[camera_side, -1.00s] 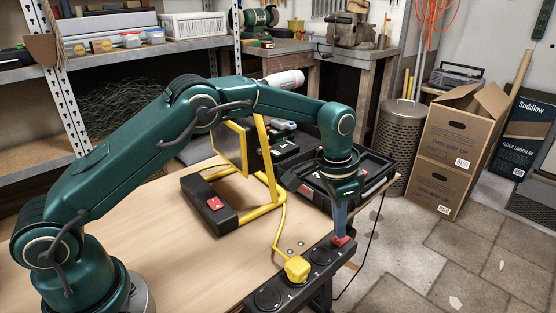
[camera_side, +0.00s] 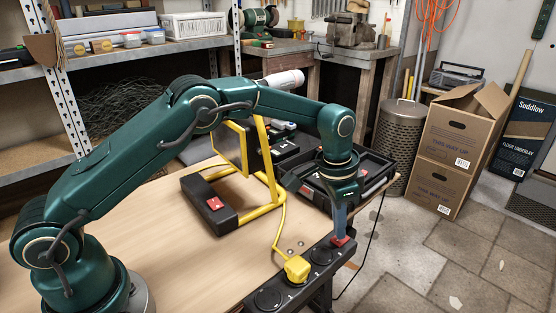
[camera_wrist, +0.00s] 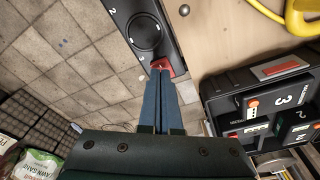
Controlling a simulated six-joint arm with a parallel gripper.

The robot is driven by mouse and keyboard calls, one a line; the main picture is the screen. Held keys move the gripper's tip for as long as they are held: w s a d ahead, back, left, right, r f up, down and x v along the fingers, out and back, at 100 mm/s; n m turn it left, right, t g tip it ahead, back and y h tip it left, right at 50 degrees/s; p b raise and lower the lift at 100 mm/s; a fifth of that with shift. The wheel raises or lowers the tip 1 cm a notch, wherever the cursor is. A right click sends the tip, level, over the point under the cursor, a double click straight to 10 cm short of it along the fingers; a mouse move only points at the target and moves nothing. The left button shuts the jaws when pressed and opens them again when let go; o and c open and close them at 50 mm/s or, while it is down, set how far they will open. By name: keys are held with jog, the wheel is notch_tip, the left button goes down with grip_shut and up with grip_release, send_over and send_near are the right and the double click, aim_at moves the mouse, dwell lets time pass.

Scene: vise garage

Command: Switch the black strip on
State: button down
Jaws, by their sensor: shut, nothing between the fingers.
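The black strip (camera_side: 271,300) lies along the front right edge of the workbench, with a yellow plug (camera_side: 297,268) in one of its sockets. Its red switch (camera_side: 340,241) is at the far end. The strip and switch (camera_wrist: 163,66) also show in the wrist view. My gripper (camera_side: 340,236) points down at the switch, its fingers shut and empty. In the wrist view the blue fingertips (camera_wrist: 160,71) are at the red switch and partly cover it. They look to be touching it. I cannot tell which way the switch is tipped.
A yellow-framed work lamp (camera_side: 245,150) with a red switch on its black base stands on the bench, its yellow cable running to the plug. A black open tool tray (camera_side: 375,188) sits just behind my gripper. Bare bench top lies to the left.

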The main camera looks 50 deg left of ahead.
jog(key=shift+f, duration=0.7)
dwell(0.3)
jog(key=shift+r, duration=3.5)
